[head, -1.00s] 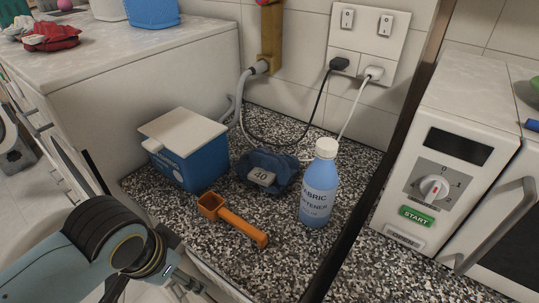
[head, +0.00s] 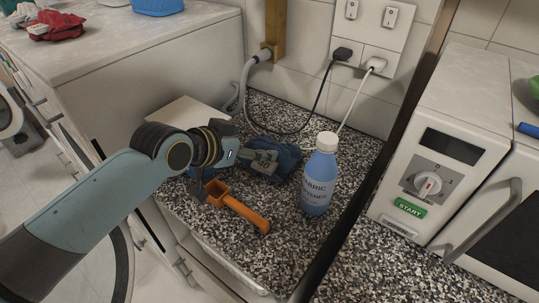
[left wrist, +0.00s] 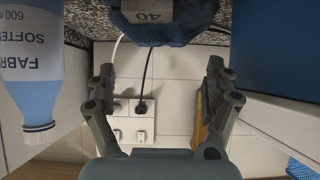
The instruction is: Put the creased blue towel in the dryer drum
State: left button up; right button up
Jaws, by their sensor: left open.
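The creased blue towel (head: 288,162) lies bunched on the speckled counter, left of the softener bottle; part of it is behind my left gripper. A pale tag marked 40 (left wrist: 152,11) shows on the towel (left wrist: 178,32) at the top of the left wrist view. My left gripper (head: 232,172) is open and empty at the towel's near left side. Its two fingers (left wrist: 160,76) stand apart in the left wrist view, with the towel beyond them. The dryer drum is not clearly seen. My right gripper is not in view.
A softener bottle (head: 320,180) stands close right of the towel. An orange scoop (head: 240,208) lies in front. A white-lidded blue box is mostly hidden behind my arm. A white machine with a dial and START label (head: 440,165) stands right. Cables (head: 300,128) hang behind.

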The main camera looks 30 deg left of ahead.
aim_at(267, 146)
pick_arm(q)
jog(key=x, duration=0.7)
jog(key=shift+f, duration=0.35)
jog(key=shift+s, duration=0.1)
jog(key=c, duration=1.4)
jog(key=shift+r, duration=0.1)
